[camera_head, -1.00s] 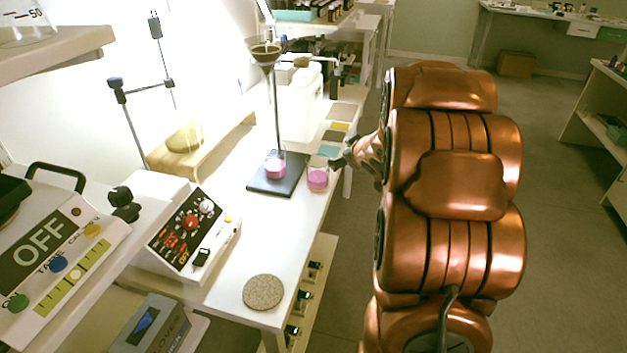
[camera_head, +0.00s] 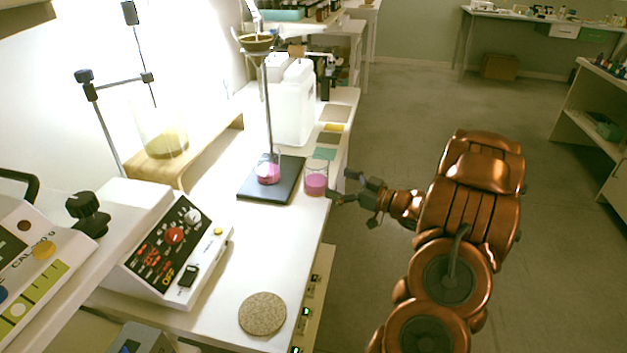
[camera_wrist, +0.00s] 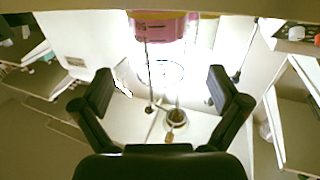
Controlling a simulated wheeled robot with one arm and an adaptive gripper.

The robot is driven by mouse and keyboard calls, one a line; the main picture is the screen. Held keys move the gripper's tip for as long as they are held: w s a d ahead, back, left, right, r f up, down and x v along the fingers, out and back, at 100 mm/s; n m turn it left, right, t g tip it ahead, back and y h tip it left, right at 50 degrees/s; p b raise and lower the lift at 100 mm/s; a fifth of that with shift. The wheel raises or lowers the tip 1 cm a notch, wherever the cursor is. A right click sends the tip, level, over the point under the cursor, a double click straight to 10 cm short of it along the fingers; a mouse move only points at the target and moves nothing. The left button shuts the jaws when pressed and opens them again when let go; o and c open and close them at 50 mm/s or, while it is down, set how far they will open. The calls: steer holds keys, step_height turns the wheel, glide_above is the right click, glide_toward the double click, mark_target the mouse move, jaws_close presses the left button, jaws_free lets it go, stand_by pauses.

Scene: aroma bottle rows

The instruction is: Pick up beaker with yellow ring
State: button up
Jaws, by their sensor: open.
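A clear glass beaker of pink liquid (camera_head: 316,183) stands on the white bench near its right edge, beside the black stand base. No yellow ring can be made out on it in the head view. In the wrist view, a pink body with a yellow band (camera_wrist: 165,27) shows at the top, probably this beaker. My gripper (camera_head: 343,187) is open, just right of the beaker and apart from it, with its fingers pointing at it. In the wrist view, the two dark fingers (camera_wrist: 161,85) are spread with nothing between their tips.
A stand with a black base (camera_head: 254,193) holds a funnel over a pink-filled flask (camera_head: 268,170), left of the beaker. White jugs (camera_head: 292,110) stand behind. A large glass vessel with yellowish contents (camera_head: 165,140) sits on a wooden shelf. A cork mat (camera_head: 262,313) lies in front.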

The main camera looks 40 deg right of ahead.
mark_target(326, 176)
steer(key=shift+x, duration=3.7)
steer(key=shift+r, duration=0.1)
steer(key=shift+c, duration=0.2)
steer(key=c, duration=1.4)
steer(key=shift+r, duration=0.1)
